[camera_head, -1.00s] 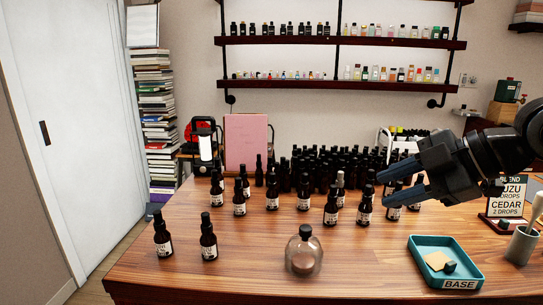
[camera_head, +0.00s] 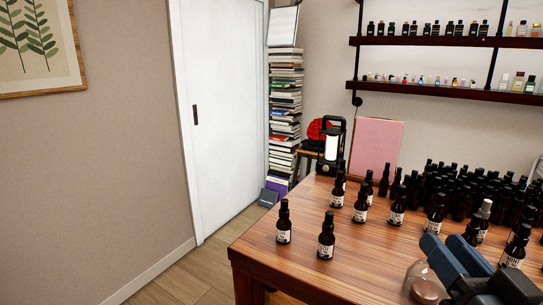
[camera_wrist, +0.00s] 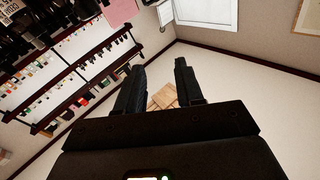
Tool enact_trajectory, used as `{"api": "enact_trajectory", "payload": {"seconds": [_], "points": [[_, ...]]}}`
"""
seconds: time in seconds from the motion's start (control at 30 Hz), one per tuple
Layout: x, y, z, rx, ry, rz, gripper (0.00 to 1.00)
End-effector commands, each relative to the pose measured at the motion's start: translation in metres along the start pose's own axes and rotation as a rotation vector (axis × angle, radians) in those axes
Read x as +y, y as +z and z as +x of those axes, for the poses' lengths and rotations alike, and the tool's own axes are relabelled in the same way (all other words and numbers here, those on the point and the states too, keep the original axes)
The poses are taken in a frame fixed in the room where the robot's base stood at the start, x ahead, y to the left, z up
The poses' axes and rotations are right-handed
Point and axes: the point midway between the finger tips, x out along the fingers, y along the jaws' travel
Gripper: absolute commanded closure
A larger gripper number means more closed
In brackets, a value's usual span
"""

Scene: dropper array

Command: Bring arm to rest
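My gripper (camera_head: 446,243) is at the lower right of the head view, over the wooden table (camera_head: 300,228). Its two blue-grey fingers are apart. The wrist view shows the gripper (camera_wrist: 160,68) too, with a clear gap between the fingers and nothing held. A tan patch shows behind that gap; I cannot tell what it is. A round glass bottle (camera_head: 426,290) stands at the lower edge of the head view, just left of the gripper and partly cut off. I cannot tell whether the gripper touches it.
Dark dropper bottles stand near the gripper, one (camera_head: 514,247) at its right. Two more, one at the left (camera_head: 283,224) and one beside it (camera_head: 326,238), stand near the table's left end. A lantern (camera_head: 331,150) and pink board (camera_head: 374,147) are behind. The floor left of the table is clear.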

Motion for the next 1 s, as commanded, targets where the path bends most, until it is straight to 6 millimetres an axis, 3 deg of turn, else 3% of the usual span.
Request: {"api": "enact_trajectory", "payload": {"seconds": [0.03,0.2,0.5,0.63,0.8,1.0], "points": [[-0.007,0.017,-0.012,-0.019,0.027,0.040,0.63],[-0.017,0.063,-0.058,-0.074,0.127,0.113,0.63],[-0.032,0.123,-0.167,-0.205,0.239,0.106,0.63],[-0.034,0.135,-0.219,-0.264,0.247,0.055,0.63],[-0.033,0.136,-0.283,-0.330,0.213,-0.042,0.63],[-0.028,0.125,-0.332,-0.377,0.140,-0.143,0.63]]}}
